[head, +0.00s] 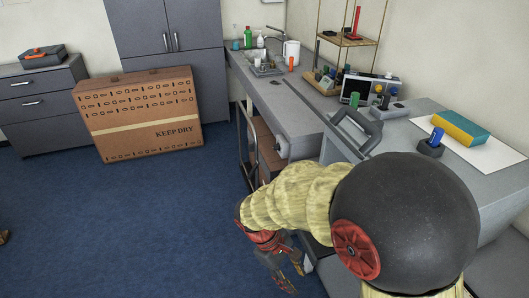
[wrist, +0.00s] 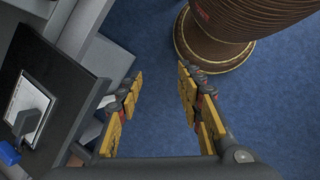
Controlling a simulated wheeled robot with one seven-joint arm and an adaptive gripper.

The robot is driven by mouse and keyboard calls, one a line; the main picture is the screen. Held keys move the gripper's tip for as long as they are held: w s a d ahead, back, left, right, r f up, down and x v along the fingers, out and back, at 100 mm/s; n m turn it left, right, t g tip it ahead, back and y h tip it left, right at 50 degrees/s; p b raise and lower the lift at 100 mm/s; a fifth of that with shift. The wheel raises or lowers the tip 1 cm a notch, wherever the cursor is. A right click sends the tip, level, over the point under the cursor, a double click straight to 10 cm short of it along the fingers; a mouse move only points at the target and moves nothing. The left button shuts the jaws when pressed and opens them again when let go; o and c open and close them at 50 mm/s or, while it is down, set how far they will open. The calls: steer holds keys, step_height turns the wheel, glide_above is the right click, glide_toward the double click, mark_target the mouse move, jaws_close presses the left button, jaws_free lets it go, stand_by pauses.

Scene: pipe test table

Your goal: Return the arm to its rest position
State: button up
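My arm, with its pale ribbed sleeve and large dark round joint, reaches across the lower right of the head view. My gripper (head: 290,279) hangs low beside the table's front side, over the blue floor. In the wrist view my gripper (wrist: 160,82) has its two yellow-padded fingers spread well apart. Nothing is between them but blue carpet. The arm's nearer links hide part of the table's near end.
The grey table (head: 290,105) runs along the right, its edge close to my gripper. A cardboard box (head: 140,112) stands by the cabinets.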

steer(key=s+d+r+m+t+y, duration=0.1)
steer(key=s+d+r+m+t, duration=0.1)
steer(key=r, duration=0.5)
steer(key=s+d+r+m+t+y, duration=0.2)
steer(key=s+d+r+m, duration=0.2)
steer(key=r, duration=0.3)
steer(key=s+d+r+m+t+y, duration=0.2)
steer(key=s+d+r+m+t, duration=0.1)
steer(key=r, duration=0.4)
steer(key=shift+d+r+m, duration=0.4)
steer(key=shift+d+m, duration=0.3)
steer(key=shift+d, duration=0.2)
stand_by(0.3)
